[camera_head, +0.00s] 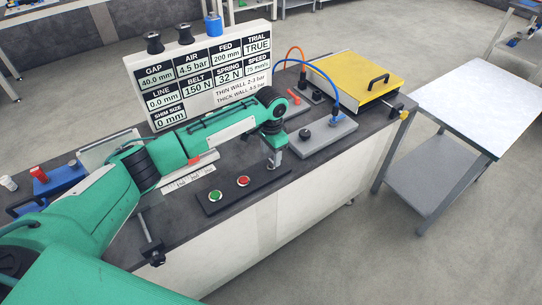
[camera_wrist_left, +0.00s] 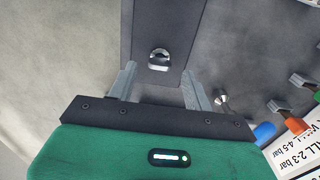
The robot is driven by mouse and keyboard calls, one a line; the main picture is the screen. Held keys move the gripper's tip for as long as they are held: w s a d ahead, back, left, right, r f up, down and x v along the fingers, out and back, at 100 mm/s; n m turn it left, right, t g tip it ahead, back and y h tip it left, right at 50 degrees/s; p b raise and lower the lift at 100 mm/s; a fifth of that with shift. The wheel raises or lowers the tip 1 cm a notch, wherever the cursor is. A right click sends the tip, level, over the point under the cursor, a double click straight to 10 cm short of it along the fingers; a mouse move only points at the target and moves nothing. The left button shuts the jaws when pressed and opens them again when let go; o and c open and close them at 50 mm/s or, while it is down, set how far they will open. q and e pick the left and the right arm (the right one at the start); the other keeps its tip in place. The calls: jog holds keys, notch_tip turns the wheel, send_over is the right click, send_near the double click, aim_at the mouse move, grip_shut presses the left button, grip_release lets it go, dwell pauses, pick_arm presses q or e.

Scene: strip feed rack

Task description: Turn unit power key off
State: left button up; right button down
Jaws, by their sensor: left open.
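The dark control panel (camera_head: 225,198) lies along the front of the bench, with a green button (camera_head: 216,196) and a red button (camera_head: 243,181). In the left wrist view the panel (camera_wrist_left: 168,18) carries a small silver key switch (camera_wrist_left: 159,60). In the left wrist view the gripper (camera_wrist_left: 158,76) is open, with one finger on each side of the key in the picture. The fingers look apart from it; contact cannot be told. My right gripper is not in view.
A grey block with a black knob (camera_head: 306,133) and a blue hose (camera_head: 328,92) stands right of the gripper. A yellow-lidded box (camera_head: 350,78) is beyond it. A white sign board (camera_head: 180,85) stands behind my arm. The bench's front edge is close to the panel.

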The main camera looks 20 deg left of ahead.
aim_at(271, 164)
pick_arm(q)
jog(key=shift+f, duration=1.4)
jog(key=c, duration=1)
